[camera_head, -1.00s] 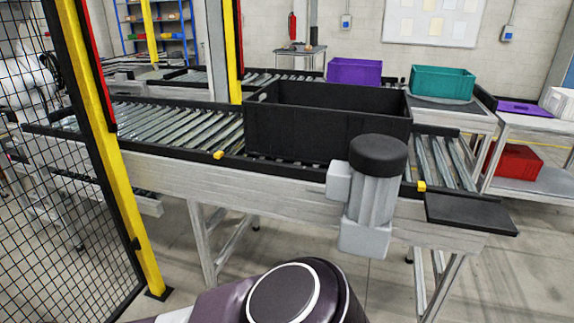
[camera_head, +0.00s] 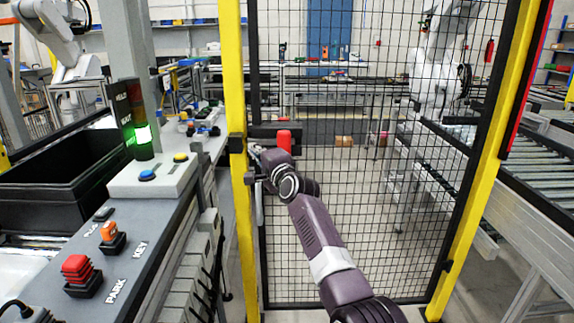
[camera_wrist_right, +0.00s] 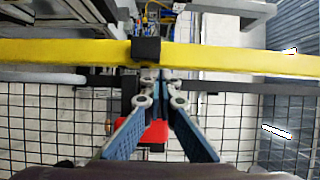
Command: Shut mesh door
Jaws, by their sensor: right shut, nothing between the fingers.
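The mesh door (camera_head: 340,215), black wire in a black frame, spans between two yellow posts. Its left frame edge is close beside the left yellow post (camera_head: 234,120); whether it is fully closed I cannot tell. A red part (camera_head: 284,140) sits near that edge, beside a black block. My right arm reaches to this edge, and my right gripper (camera_head: 254,180) is at it, near the post. In the wrist view the right gripper (camera_wrist_right: 162,84) is shut and empty, fingertips near the yellow post (camera_wrist_right: 230,58). The red part (camera_wrist_right: 155,131) shows behind the fingers. My left gripper is out of view.
A control console (camera_head: 150,240) with buttons and a lit green signal tower (camera_head: 141,125) stands at left, beside a black bin (camera_head: 60,185). A roller conveyor (camera_head: 530,185) runs at right. White robot arms stand at left and behind the mesh.

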